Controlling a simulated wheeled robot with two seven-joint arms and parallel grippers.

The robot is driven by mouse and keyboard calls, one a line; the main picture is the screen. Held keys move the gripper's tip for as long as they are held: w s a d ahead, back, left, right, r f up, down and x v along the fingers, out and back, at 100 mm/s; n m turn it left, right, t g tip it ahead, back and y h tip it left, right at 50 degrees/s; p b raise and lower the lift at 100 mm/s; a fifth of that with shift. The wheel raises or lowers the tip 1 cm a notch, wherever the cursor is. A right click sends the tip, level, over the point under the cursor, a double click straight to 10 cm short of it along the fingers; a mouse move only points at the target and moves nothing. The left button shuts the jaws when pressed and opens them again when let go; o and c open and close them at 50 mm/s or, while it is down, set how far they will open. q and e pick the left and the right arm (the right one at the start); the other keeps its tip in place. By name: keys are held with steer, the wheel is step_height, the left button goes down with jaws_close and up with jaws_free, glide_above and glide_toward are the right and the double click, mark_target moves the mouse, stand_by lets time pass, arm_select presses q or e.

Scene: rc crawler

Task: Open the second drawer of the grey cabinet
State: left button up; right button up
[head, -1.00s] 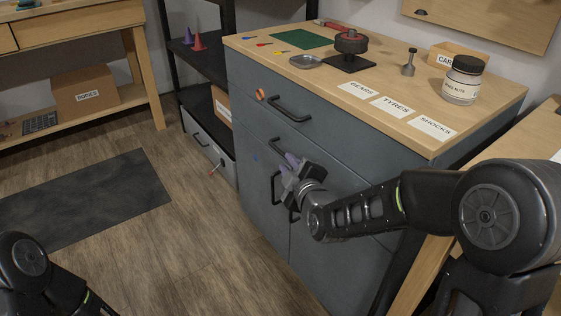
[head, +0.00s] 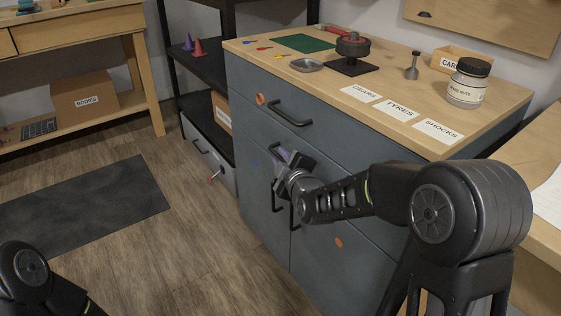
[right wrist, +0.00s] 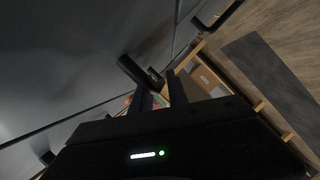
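The grey cabinet (head: 345,140) stands in front of me under a wooden top. Its top drawer, with a dark bar handle (head: 290,113), is shut. The second drawer below it also looks shut; its handle is mostly hidden behind my right gripper (head: 281,157). That gripper is at the left part of the second drawer front. In the right wrist view a dark bar handle (right wrist: 136,72) lies close to the fingertips, and a gap shows between the fingers. I cannot tell whether the handle is between them. My left gripper is out of view.
Below are doors with upright handles (head: 275,194). On the top stand a jar (head: 468,84), a gear part on a black base (head: 352,50) and label cards (head: 399,108). A black shelf (head: 205,65) stands left; the floor (head: 190,245) in front is clear.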

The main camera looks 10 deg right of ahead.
steer(key=shift+w+f, duration=0.1)
steer(key=shift+w, duration=0.45)
steer(key=shift+c, duration=0.2)
jaws_close()
stand_by(0.9)
